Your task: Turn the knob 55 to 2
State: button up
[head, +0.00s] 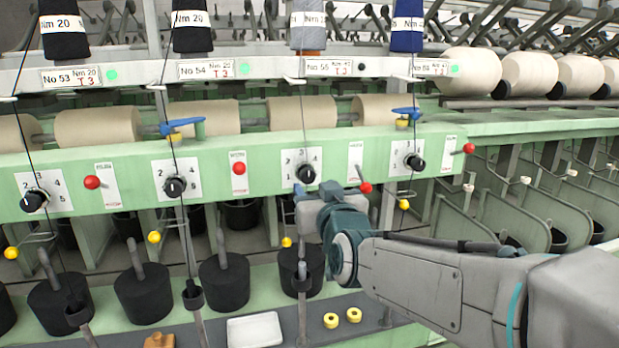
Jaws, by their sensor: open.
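The black knob 55 (306,174) sits on a white dial plate (291,158) on the green rail, below the label No 55 (334,68). The plate carries small printed numbers; its lower part is hidden behind my gripper, and I cannot tell surely which number the knob points to. My gripper (306,196) is open, just below and very close to the knob, with its wrist to the lower right. Its fingertips are hard to make out, and I cannot tell whether they touch the knob.
Similar knobs sit at No 54 (175,187), No 53 (34,200) and farther right (414,161). A red ball (365,187) is close to my wrist's right. Black bobbins (224,281) on spindles, a white tray (254,330) and yellow rings (331,320) are below. Thin threads hang in front.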

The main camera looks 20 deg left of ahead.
aim_at(309, 179)
jog(key=shift+p+x, duration=0.4)
jog(key=shift+x, duration=2.3)
jog(key=shift+d, duration=0.1)
jog(key=c, duration=0.9)
